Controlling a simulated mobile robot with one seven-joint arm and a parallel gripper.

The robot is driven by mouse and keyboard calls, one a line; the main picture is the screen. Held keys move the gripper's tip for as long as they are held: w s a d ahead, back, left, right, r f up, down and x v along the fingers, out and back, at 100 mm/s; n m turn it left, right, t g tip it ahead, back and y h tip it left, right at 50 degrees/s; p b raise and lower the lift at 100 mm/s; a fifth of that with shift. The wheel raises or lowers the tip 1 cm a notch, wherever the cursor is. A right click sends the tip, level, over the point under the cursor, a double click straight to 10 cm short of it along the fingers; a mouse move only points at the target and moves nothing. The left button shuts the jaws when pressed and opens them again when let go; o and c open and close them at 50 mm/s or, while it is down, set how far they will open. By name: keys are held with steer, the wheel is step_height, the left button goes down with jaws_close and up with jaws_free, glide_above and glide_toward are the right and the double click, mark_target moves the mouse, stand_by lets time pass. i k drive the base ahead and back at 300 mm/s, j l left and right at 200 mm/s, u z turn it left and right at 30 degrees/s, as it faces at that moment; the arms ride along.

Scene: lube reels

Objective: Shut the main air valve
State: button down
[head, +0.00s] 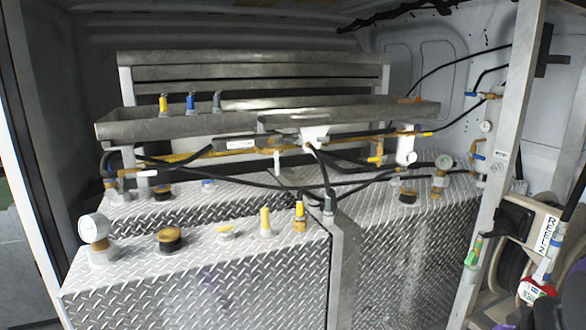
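Several small valves are in view, and I cannot tell which is the main air valve. A blue-handled valve (471,94) sits on brass fittings high on the right wall. Another blue handle (478,157) is lower, below a small gauge, partly beside the metal post. A yellow-handled valve (375,160) is on the pipework above the rear right tank. Whether each is open or shut is too small to tell. My gripper is not in view.
Diamond-plate tanks (215,285) fill the middle, with a gauge (94,228), caps and black hoses on top. A metal tray (230,122) spans above them. An upright post (508,150) and a reel labelled REEL 2 (548,232) stand at the right.

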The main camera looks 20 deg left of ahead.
mark_target(149, 173)
steer(key=u, duration=1.4)
